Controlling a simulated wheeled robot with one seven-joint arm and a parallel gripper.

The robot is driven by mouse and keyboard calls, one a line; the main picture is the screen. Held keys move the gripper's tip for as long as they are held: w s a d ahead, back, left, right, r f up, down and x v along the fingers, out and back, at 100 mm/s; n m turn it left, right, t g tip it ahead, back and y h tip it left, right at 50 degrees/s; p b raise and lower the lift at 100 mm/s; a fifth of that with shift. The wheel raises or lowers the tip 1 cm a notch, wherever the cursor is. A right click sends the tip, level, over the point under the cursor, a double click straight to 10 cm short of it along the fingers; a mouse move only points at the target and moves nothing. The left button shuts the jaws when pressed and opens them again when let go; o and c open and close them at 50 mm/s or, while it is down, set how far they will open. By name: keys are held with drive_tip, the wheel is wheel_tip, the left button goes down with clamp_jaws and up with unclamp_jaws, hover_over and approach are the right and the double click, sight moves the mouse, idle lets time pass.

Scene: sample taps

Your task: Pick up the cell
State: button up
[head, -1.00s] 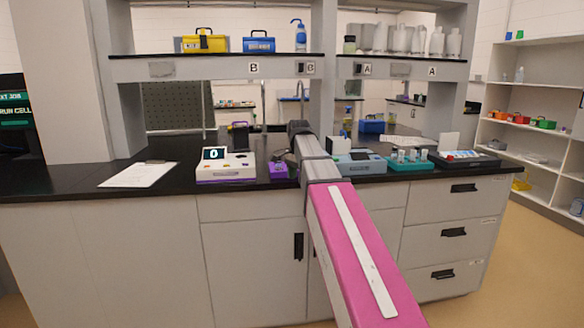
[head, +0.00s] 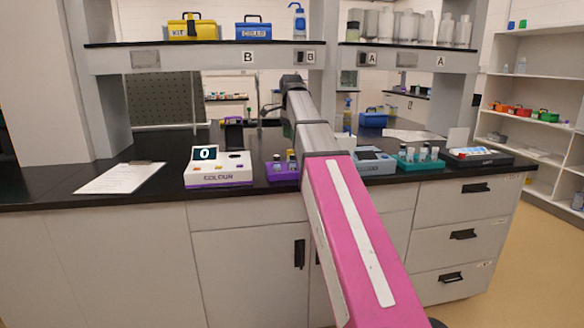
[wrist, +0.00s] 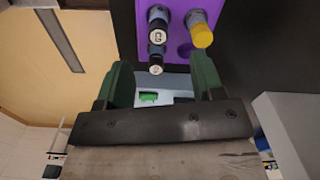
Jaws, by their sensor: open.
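A purple rack (head: 280,175) stands on the black bench, just left of my arm in the head view. In the wrist view the purple rack (wrist: 178,12) is at the top. It holds two dark-capped vials with white tops, one marked (wrist: 157,33) and one nearer (wrist: 156,62), plus a yellow-capped vial (wrist: 201,34). I cannot tell which item is the cell. My gripper (wrist: 163,72) is open, its dark green fingers spread below the rack. The nearer dark-capped vial shows between the fingertips; contact is not visible. In the head view my gripper is mostly hidden.
A colour meter (head: 218,170) reading 0 stands left of the rack, with a clipboard (head: 121,178) further left. Right of my arm are a blue-grey device (head: 374,162), a teal vial rack (head: 420,163) and a dark tray (head: 480,158). A shelf (head: 220,58) overhangs the bench.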

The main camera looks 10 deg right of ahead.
sight(293, 164)
drive_tip(key=f, duration=0.9)
drive_tip(key=shift+s+d+f, duration=0.1)
drive_tip(key=shift+d+f, duration=0.15)
drive_tip(key=shift+f, duration=0.15)
drive_tip(key=c, duration=0.9)
